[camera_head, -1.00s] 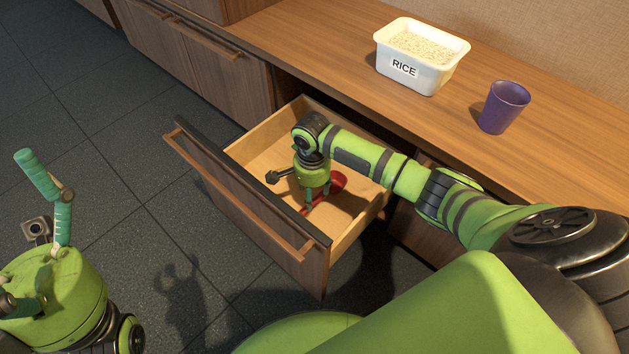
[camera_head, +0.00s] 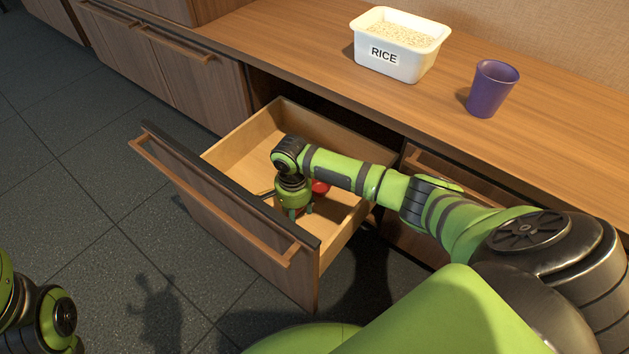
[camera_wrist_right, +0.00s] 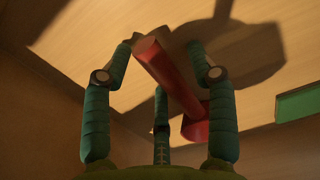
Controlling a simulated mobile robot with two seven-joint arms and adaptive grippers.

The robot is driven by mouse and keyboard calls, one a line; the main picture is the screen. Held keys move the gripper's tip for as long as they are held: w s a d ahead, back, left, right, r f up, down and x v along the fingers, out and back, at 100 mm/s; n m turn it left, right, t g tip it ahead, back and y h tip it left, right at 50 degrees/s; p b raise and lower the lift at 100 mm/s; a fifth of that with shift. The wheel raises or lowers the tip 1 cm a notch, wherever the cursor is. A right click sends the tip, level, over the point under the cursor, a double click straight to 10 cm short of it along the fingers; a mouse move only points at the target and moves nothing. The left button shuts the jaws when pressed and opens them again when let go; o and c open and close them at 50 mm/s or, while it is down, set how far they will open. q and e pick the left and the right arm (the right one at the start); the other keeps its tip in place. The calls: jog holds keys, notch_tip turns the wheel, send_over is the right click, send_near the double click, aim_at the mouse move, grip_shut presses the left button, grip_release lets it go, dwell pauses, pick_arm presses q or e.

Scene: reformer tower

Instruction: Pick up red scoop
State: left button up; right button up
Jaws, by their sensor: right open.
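The red scoop (camera_head: 320,187) lies in the open drawer, mostly hidden behind my right gripper in the head view. In the right wrist view its handle (camera_wrist_right: 170,75) runs between the spread fingers, and its red bowl end (camera_wrist_right: 196,122) shows lower down, partly behind a finger. My right gripper (camera_head: 299,211) points down inside the drawer, with its fingers open around the scoop handle; it also shows in the right wrist view (camera_wrist_right: 165,60). I cannot tell whether any finger touches the scoop. My left gripper is out of view; only part of my left arm shows at the lower left.
The wooden drawer (camera_head: 232,160) is pulled out, and its walls surround my right gripper. On the counter (camera_head: 290,40) above stand a white rice tub (camera_head: 385,75) and a purple cup (camera_head: 490,92). A green object (camera_wrist_right: 297,104) shows at the right wrist view's edge.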

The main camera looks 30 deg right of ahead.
jog(key=shift+c, duration=0.4)
grip_shut()
